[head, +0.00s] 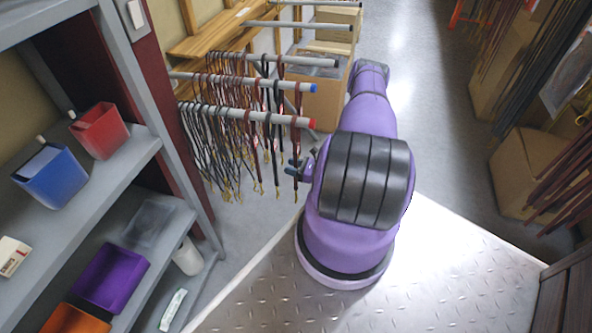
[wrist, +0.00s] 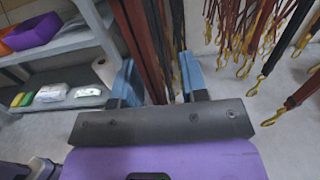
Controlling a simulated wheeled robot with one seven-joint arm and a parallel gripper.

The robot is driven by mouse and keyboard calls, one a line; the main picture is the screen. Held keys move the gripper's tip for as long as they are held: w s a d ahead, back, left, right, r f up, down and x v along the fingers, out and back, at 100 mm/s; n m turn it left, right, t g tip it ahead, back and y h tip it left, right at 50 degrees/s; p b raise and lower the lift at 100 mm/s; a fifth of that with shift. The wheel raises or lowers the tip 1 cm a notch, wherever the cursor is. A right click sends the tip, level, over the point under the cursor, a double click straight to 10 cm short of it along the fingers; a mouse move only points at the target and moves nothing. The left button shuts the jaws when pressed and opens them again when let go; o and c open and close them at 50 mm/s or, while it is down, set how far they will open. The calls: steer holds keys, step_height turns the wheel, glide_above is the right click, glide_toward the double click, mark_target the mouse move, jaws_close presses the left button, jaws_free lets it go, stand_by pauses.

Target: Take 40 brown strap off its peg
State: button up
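Brown and dark straps hang in rows from grey pegs. In the head view, a brown strap (head: 297,145) hangs nearest the tip of the red-tipped peg (head: 250,117). My gripper (head: 298,168) is beside the lower part of these straps, below the peg. In the wrist view, its two blue fingers (wrist: 157,78) are wide apart. Several reddish-brown straps (wrist: 142,45) hang between or just beyond them; I cannot tell which strap is 40 or whether any is touched. The peg is out of the wrist view.
A blue-tipped peg (head: 245,81) with more straps is behind. A grey shelf (head: 160,210) with coloured bins stands on the left. In the wrist view, other straps with gold hooks (wrist: 268,82) hang close on the right. A cardboard box (head: 318,105) stands behind the pegs.

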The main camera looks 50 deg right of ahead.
jaws_close()
steer(key=shift+r, duration=0.1)
steer(key=r+v, duration=0.3)
steer(key=v, duration=1.5)
steer(key=shift+r, duration=0.1)
